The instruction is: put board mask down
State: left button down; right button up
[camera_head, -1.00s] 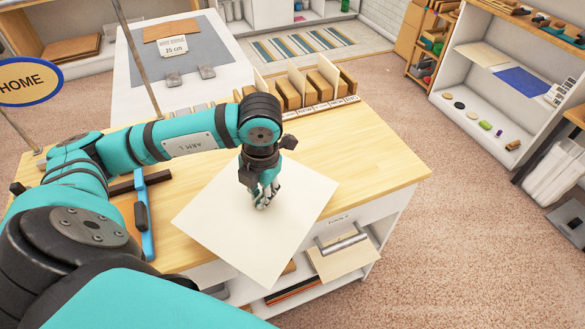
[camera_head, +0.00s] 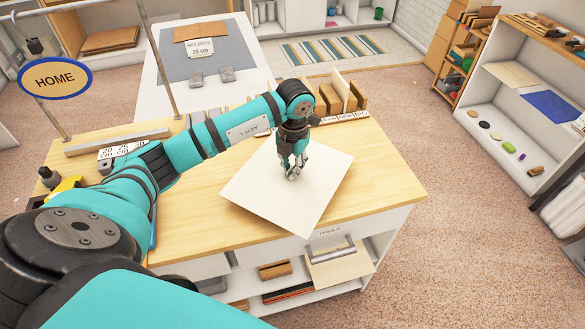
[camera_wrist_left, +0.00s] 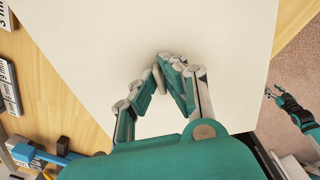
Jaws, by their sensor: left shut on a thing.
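The board mask looks like a large, plain cream sheet (camera_head: 308,200). It lies flat and turned at an angle over the wooden bench top (camera_head: 390,165), its near corner around the front edge. I cannot tell whether it touches the bench. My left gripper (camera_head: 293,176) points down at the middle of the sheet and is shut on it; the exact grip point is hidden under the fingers. In the left wrist view the sheet (camera_wrist_left: 130,35) fills most of the picture beneath the fingertips (camera_wrist_left: 163,67). My right gripper (camera_wrist_left: 274,93) is small at the right there, apart from the sheet.
A rack of brown pieces (camera_head: 335,100) stands along the bench's back edge. A HOME sign (camera_head: 55,78) and a thin post are at the left. A drawer with a grey handle (camera_head: 333,250) is below the front edge. Bare bench top shows right of the sheet.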

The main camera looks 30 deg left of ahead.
pick_arm(q)
jog(key=shift+w+a+f, duration=0.1)
jog(key=shift+w+a, duration=0.1)
jog(key=shift+w, duration=0.4)
notch_tip(320, 180, down, 3)
jog(key=shift+s+r+p, duration=0.1)
jog(key=shift+r+p, duration=0.05)
jog(key=shift+p, duration=0.65)
jog(key=shift+f, duration=0.45)
jog(key=c, duration=1.5)
grip_release()
pick_arm(e)
jog(key=shift+a+r, duration=0.3)
jog(key=shift+r, duration=0.55)
jog(key=shift+d, duration=0.2)
